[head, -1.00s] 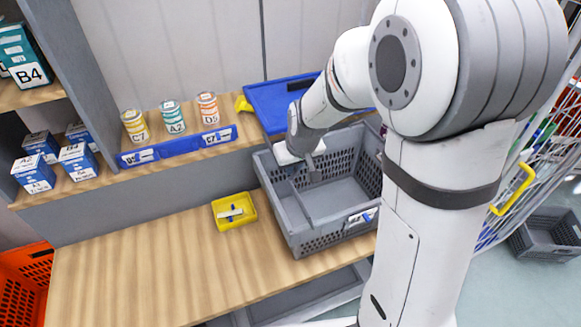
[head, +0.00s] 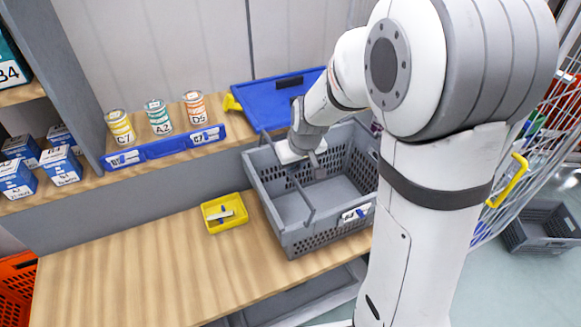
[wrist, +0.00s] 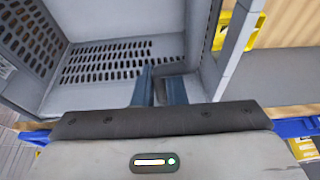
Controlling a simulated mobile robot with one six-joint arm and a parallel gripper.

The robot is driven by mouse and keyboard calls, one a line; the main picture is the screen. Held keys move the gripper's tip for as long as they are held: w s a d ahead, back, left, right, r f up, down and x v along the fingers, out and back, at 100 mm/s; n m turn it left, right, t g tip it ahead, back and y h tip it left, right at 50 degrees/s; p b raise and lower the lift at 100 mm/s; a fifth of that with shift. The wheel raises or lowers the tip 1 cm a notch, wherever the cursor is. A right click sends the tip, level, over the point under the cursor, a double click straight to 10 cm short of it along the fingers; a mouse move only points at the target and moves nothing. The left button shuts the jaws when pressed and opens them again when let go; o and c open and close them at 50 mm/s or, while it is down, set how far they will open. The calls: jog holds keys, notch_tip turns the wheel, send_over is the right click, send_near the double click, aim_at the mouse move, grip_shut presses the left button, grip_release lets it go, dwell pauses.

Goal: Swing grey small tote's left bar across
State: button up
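The grey small tote (head: 330,234) stands on the wooden bench in the head view, with its open top facing up. Its left bar (head: 302,195) is a thin grey rod, raised and leaning inward over the left part of the opening. My gripper (head: 318,168) is over the tote's far left part, beside the bar. Whether it touches the bar is unclear. In the wrist view my gripper's fingers (wrist: 160,88) have a narrow gap with nothing held visible. The tote's perforated inside (wrist: 110,62) lies beyond them. A light grey strip at the right may be the bar or rim.
A yellow bin (head: 207,219) stands left of the tote. A blue tote (head: 262,98) is behind it. Cans (head: 158,118) stand behind a blue label rail (head: 150,152) on the shelf. The bench's left front (head: 130,270) is clear. A wire cage (head: 545,130) stands at right.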

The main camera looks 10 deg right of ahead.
jog(key=shift+f, duration=0.1)
jog(key=shift+w+d+f+b, duration=0.15)
jog(key=shift+d+f+b, duration=0.4)
jog(key=shift+f+b, duration=0.4)
jog(key=o, duration=1)
jog(key=shift+r, duration=0.15)
jog(key=shift+o, duration=0.2)
jog(key=shift+r, duration=0.1)
notch_tip(320, 180, up, 10)
jog(key=p, duration=0.6)
dwell(0.4)
